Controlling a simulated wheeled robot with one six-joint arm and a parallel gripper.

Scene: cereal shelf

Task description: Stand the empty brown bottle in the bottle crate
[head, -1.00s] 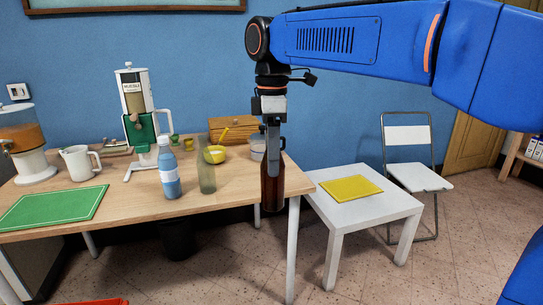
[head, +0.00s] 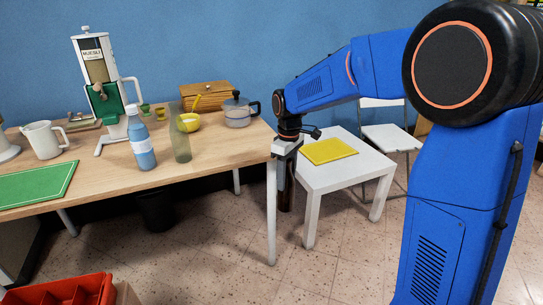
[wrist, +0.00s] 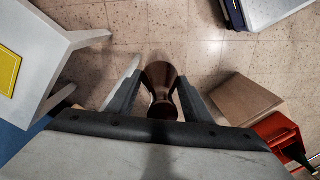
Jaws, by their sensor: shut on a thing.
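The brown bottle (head: 286,196) hangs upright in my gripper (head: 285,172), beside the right end of the wooden table and above the floor. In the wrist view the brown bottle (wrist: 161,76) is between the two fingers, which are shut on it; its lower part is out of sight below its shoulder. The red crate (head: 92,288) stands at the bottom left of the head view, cut off by the frame edge, with dividers inside. It also shows at the right of the wrist view (wrist: 272,128), apart from the bottle.
A cardboard box (wrist: 245,98) stands beside the crate. The wooden table (head: 110,165) holds a blue-labelled bottle (head: 141,140), a clear green bottle (head: 180,135) and a pot (head: 238,112). A white side table (head: 325,178) stands right of the bottle. Floor in front is clear.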

